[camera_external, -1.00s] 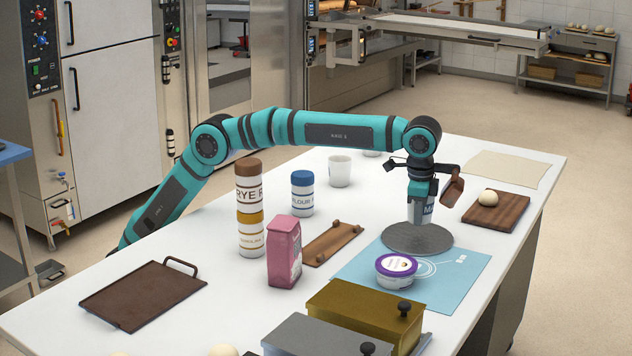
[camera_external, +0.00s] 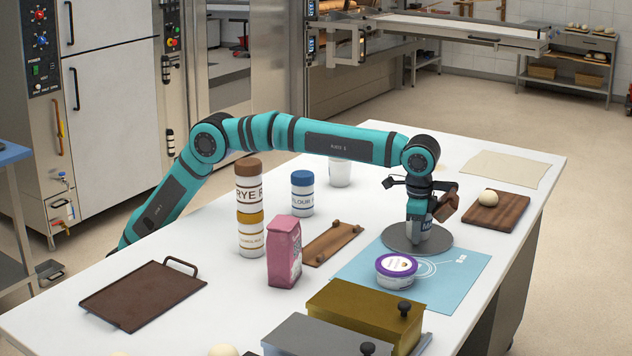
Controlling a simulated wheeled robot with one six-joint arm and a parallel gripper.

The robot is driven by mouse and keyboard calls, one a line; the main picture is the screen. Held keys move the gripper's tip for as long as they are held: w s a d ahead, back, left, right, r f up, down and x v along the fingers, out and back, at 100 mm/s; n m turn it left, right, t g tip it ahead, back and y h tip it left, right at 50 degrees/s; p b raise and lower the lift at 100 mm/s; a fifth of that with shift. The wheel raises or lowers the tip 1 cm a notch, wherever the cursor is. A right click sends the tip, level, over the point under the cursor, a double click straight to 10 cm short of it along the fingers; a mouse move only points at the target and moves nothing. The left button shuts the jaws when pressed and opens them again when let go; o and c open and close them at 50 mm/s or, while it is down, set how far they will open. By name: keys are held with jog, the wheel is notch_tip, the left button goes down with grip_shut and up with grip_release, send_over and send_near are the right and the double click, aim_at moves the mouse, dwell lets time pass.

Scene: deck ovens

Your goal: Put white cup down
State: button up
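A white cup (camera_external: 340,174) stands upright on the table behind the flour jar, its upper part hidden by my forearm. My gripper (camera_external: 418,242) points down low over a round grey disc (camera_external: 439,242), well to the right of that cup. A pale piece with a blue-and-white marking shows between or on the fingers. It is too small to tell whether it is a held item or part of the gripper, or whether it touches the disc. A brown piece (camera_external: 447,205) sits beside the gripper on its right.
A purple-lidded tub (camera_external: 396,268) stands on a blue mat (camera_external: 458,270) in front of the disc. A dark board (camera_external: 505,210) with a dough ball (camera_external: 489,197) is to the right. Jars (camera_external: 250,205), a pink bag (camera_external: 284,252) and a gold box (camera_external: 365,318) stand left and front.

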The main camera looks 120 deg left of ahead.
notch_tip(320, 180, up, 8)
jog(key=shift+d, duration=0.35)
dwell(0.4)
jog(key=s+d+r+m+t, duration=0.1)
jog(key=s+d+r+t, duration=0.25)
jog(key=s+r, duration=0.4)
jog(key=s+d+r+t, duration=0.2)
jog(key=s+d+r, duration=0.25)
jog(key=s, duration=0.55)
jog(key=s+d+r+m+t, duration=0.1)
jog(key=s+d+r+t, duration=0.2)
jog(key=s+d+r, duration=0.4)
jog(key=s+d+f+t, duration=0.1)
jog(key=s+f+t, duration=0.1)
jog(key=s, duration=0.9)
jog(key=s+d+f+t, duration=0.2)
jog(key=s+f+t, duration=0.1)
jog(key=s, duration=0.8)
jog(key=s+d+f+m+t+h, duration=0.1)
jog(key=s+t, duration=0.3)
jog(key=s, duration=0.7)
jog(key=shift+s+d+f, duration=0.2)
jog(key=shift+s+f, duration=0.15)
jog(key=shift+f, duration=0.35)
